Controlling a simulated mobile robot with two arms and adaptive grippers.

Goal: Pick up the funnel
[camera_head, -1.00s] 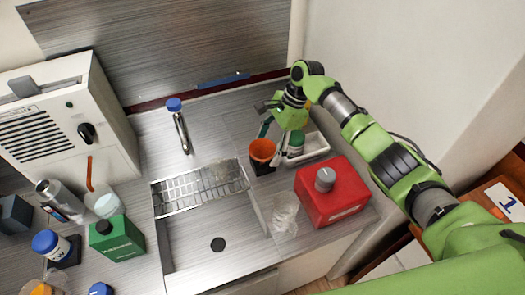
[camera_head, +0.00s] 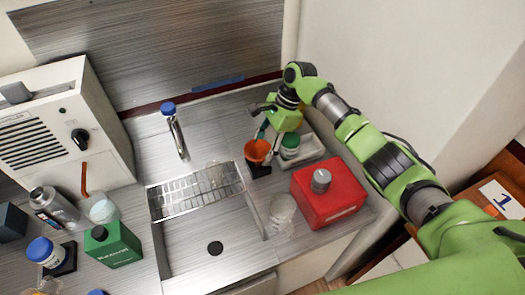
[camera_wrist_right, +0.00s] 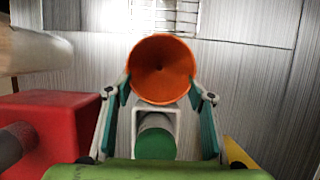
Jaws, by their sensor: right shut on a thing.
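The orange funnel (camera_head: 257,151) is at the right of the sink, just over a small black base (camera_head: 260,169). In the right wrist view its wide round mouth (camera_wrist_right: 161,68) faces the camera. My right gripper (camera_head: 267,143) is shut on the funnel, with its teal finger pads at the funnel's two sides. I cannot tell whether the funnel is clear of the black base. The funnel's lower part is hidden. My left gripper is not in view.
A white tray (camera_head: 313,153) and a green-capped bottle (camera_head: 290,146) are close to the gripper's right. The sink (camera_head: 213,225) is open to the left.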

